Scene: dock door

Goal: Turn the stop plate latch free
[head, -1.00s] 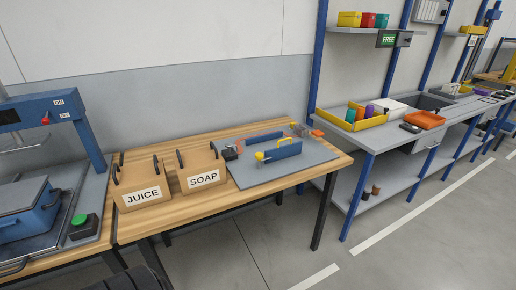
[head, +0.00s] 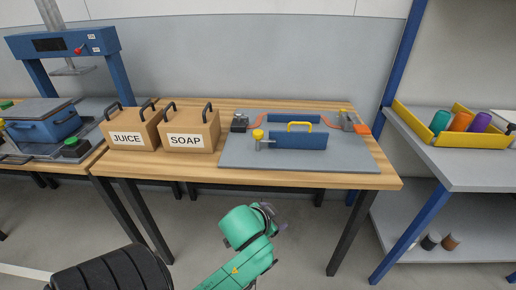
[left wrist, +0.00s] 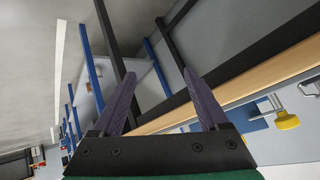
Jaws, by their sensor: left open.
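A blue stop plate (head: 298,141) with a yellow handle (head: 300,125) stands on a grey board (head: 345,157) on the wooden table. A yellow knob (head: 258,134) on a grey fitting, apparently the latch, sits at the plate's left end. The knob also shows at the right of the left wrist view (left wrist: 287,121). My left gripper (head: 278,217) is in front of the table and below its top, apart from the plate. Its two dark fingers (left wrist: 165,95) are spread with nothing between them. My right gripper is in no view.
A blue-framed press (head: 62,43) is further left. A shelf with a yellow tray (head: 470,139) is at right. Table legs (head: 350,232) stand near my gripper; the floor between is clear.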

